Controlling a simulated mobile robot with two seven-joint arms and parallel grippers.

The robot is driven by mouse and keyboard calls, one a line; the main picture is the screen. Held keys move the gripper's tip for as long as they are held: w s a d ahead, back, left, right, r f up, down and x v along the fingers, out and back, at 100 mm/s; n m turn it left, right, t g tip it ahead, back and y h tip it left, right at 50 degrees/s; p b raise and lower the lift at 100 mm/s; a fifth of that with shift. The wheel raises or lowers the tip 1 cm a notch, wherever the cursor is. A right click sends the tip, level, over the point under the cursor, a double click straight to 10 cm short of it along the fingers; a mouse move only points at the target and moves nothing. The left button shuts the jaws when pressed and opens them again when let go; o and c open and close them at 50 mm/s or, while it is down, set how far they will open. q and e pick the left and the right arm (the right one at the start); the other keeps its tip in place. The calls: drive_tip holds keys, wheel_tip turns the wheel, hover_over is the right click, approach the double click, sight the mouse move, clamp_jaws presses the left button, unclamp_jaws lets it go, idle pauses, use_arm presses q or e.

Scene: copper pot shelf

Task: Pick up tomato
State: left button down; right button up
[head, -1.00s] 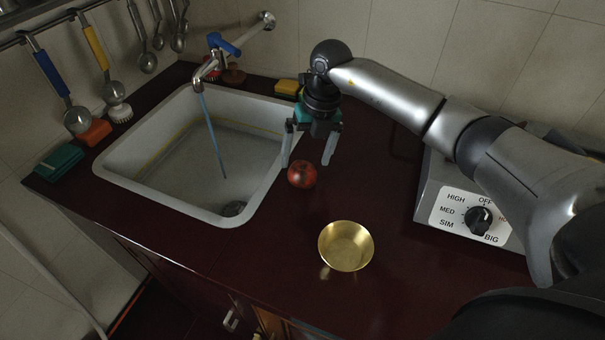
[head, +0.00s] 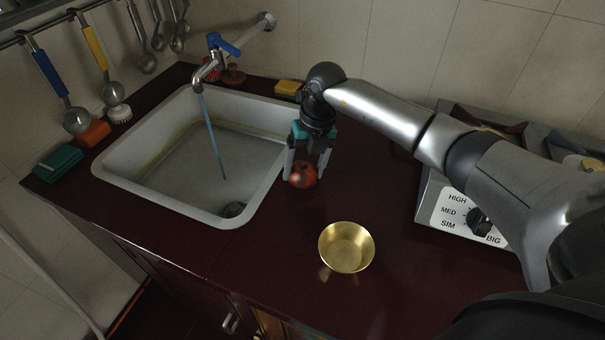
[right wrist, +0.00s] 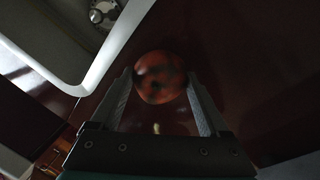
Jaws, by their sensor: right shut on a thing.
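The red tomato (head: 303,176) sits at the counter's surface, just right of the sink's right rim. My right gripper (head: 305,178) reaches down over it from above, with one finger on each side, and is shut on it. In the right wrist view the tomato (right wrist: 160,78) lies between the fingertips (right wrist: 161,84), dark red with shadowed patches. I cannot tell whether it is lifted off the counter. My left gripper is not in view.
The white sink (head: 255,190) with running water from the tap (head: 207,68) lies to the left. A brass bowl (head: 346,248) stands on the counter in front. The stove (head: 432,205) is on the right. A yellow sponge (head: 287,88) lies behind the gripper.

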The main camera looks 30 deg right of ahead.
drive_tip(key=c, duration=0.4)
drive_tip(key=shift+r, duration=0.15)
